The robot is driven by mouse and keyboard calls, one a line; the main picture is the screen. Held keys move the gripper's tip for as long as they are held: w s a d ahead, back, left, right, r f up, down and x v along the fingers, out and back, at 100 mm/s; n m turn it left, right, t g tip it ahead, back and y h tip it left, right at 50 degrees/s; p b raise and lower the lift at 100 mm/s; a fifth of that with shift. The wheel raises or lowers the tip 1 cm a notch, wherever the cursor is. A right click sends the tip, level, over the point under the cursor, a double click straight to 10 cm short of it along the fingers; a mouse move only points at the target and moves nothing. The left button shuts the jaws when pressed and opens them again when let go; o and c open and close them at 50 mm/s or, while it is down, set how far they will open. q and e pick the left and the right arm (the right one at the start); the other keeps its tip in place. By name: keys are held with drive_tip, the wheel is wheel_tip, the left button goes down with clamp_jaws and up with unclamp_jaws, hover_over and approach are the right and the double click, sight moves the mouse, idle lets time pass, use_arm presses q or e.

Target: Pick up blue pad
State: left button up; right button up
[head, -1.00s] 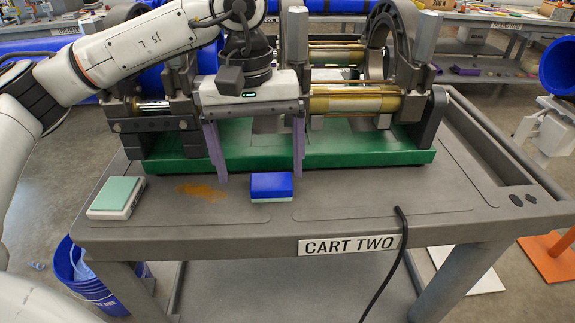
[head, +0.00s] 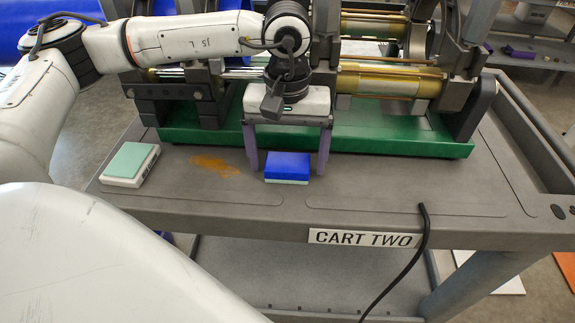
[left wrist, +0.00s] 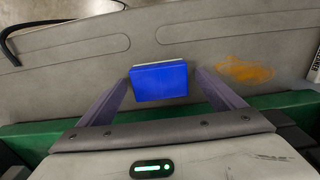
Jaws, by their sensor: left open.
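The blue pad (head: 287,166) is a small block with a blue top and a pale lower layer. It lies on the cart top (head: 330,205) in front of the green machine base. My left gripper (head: 288,162) is open, pointing down, with its two purple fingers on either side of the pad in the head view. In the left wrist view the pad (left wrist: 159,80) lies centred between the spread fingertips, with visible gaps on both sides. I cannot tell how high the fingertips are above the cart top. My right gripper is not in view.
A white block with a pale green top (head: 130,163) lies at the cart's left. An orange-brown stain (head: 214,166) is left of the pad. The pipe fusion machine's green base (head: 400,140) stands close behind. A black cable (head: 424,240) hangs over the front edge.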

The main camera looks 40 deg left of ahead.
sight(288, 162)
use_arm(q)
drive_tip(key=shift+f, duration=0.3)
drive_tip(key=c, duration=1.2)
drive_tip(key=shift+c, duration=0.2)
wheel_tip(288, 162, up, 18)
drive_tip(key=p, duration=0.1)
